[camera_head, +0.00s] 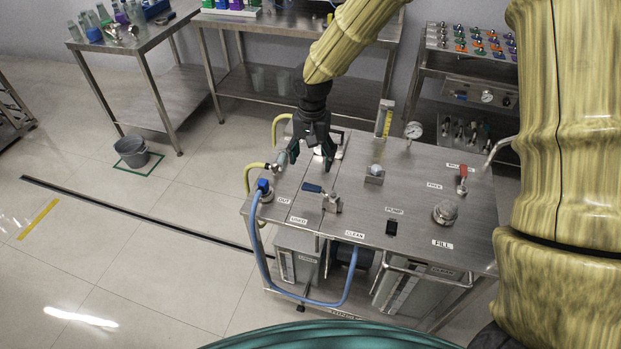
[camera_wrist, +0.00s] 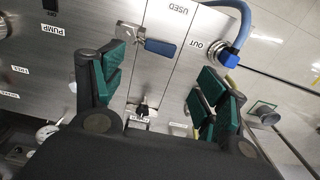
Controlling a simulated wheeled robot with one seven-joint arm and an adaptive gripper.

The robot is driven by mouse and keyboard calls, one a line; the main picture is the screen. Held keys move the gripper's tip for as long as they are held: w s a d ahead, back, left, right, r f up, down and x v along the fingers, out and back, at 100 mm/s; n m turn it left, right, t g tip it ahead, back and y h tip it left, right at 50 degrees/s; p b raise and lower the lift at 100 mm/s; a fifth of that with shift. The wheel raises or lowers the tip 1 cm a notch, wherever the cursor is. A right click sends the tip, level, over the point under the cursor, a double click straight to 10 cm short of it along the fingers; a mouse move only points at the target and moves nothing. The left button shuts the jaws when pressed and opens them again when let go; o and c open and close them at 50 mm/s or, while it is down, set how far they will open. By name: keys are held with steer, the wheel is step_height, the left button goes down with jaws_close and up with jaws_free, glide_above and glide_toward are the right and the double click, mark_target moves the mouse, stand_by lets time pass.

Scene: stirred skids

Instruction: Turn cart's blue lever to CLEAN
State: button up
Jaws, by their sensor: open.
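The steel cart (camera_head: 345,260) stands at centre right in the head view. Its blue lever (camera_head: 312,188) sits on a metal valve (camera_head: 331,203) on the top. The handle points left from the valve, toward the side of the USED (camera_head: 298,219) and OUT (camera_head: 283,200) labels. The CLEAN label (camera_head: 354,234) is below and right of the valve. My gripper (camera_head: 313,160) is open and empty above the cart top, a little behind the lever. In the wrist view the lever (camera_wrist: 160,47) shows ahead, between the directions of the two green-padded fingers (camera_wrist: 163,72), apart from them.
A blue hose (camera_head: 262,245) loops over the cart's left edge. A red-handled valve (camera_head: 462,180), round cap (camera_head: 445,212), black switch (camera_head: 391,228), gauge (camera_head: 414,130) and flow tube (camera_head: 384,118) stand up from the top. A bucket (camera_head: 131,152) stands on the floor at left.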

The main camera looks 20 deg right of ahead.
mark_target(312, 187)
steer(key=shift+f+p, duration=1.45)
steer(key=shift+f, duration=3.8)
steer(key=c, duration=1.4)
